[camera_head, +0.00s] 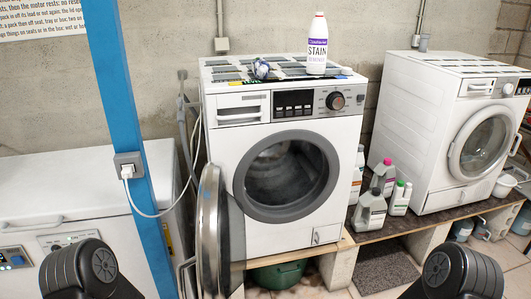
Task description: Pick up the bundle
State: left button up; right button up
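A small crumpled blue-and-white thing (262,69), which may be the bundle, lies on top of the front washing machine (225,150). It is too small to make out clearly. A white stain remover bottle (317,45) with a purple label stands upright to its right on the same top. Dark rounded parts of my two arms show at the bottom left and bottom right, well apart from the machine. Neither of my grippers is in view.
The machine's round door (210,235) hangs open to the left, and the drum looks dark. Several bottles (370,210) stand on the plinth (430,221) between the two washers. A blue post (125,130) and a white chest (75,185) are at the left.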

aim_at(260, 67)
jog(key=i+l, duration=0.2)
jog(key=l, duration=0.15)
jog(key=i+l+u, duration=0.1)
jog(key=l, duration=0.2)
jog(key=i+l, duration=0.25)
jog(key=i+l+u, duration=0.15)
jog(key=l, duration=0.3)
jog(key=i+l, duration=0.15)
jog(key=l, duration=0.2)
jog(key=i+l+u, duration=0.1)
jog(key=l, duration=0.25)
jog(key=i+l, duration=0.2)
jog(key=l, duration=0.2)
jog(key=i+l+u, duration=0.1)
jog(key=l, duration=0.25)
